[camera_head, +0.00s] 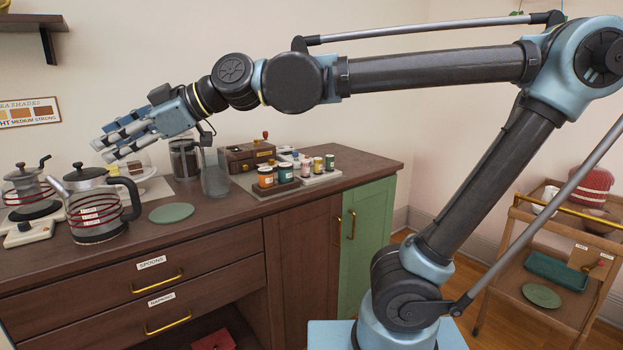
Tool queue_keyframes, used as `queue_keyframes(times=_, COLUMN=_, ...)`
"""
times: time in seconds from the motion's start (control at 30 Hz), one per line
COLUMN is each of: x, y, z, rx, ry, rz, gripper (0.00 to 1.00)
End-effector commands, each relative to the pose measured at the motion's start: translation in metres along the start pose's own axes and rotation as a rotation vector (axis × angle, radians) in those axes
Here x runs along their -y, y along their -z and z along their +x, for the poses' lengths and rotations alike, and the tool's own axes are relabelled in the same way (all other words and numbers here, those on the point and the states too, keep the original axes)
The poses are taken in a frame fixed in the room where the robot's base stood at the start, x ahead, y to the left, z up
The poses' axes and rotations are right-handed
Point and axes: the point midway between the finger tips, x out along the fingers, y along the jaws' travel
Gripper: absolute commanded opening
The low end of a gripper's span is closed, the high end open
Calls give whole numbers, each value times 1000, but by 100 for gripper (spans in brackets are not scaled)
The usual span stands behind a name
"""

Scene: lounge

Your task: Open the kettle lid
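The front kettle (92,213) is glass with red bands, a dark handle on its right and a spout on its left. It stands upright on the wooden counter. Its grey lid (86,174) with a small knob sits on top and looks closed. A similar smaller glass pot (27,187) with a lid and dark knob stands behind it to the left. My gripper (103,145) hangs above and slightly right of the front kettle's lid, pointing left and down. Its fingers look spread and empty, with no visible contact with the lid.
A green round mat (171,213) lies right of the kettle. A glass press (185,158), a clear jar (215,179), a wooden box (247,156) and a tray (293,183) of small jars stand further right. A white device (31,233) lies left. The front counter strip is clear.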

Motion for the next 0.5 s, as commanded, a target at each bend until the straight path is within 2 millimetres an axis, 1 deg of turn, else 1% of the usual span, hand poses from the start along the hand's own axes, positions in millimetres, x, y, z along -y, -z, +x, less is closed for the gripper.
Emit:
queue_keyframes(times=0.03, x=-7, y=-8, z=-1, rx=10, ry=-6, rz=12, gripper=38)
queue_keyframes(times=0.1, x=-13, y=-17, z=-4, rx=25, ry=-13, rz=25, gripper=38)
queue_keyframes(times=0.27, x=-22, y=-36, z=-13, rx=63, ry=-37, rz=54, gripper=38)
queue_keyframes(times=0.37, x=-31, y=-53, z=-21, rx=94, ry=-57, rz=79, gripper=38)
queue_keyframes(times=0.47, x=-43, y=-76, z=-32, rx=133, ry=-84, rz=114, gripper=38)
queue_keyframes(times=0.5, x=-49, y=-87, z=-37, rx=151, ry=-98, rz=132, gripper=38)
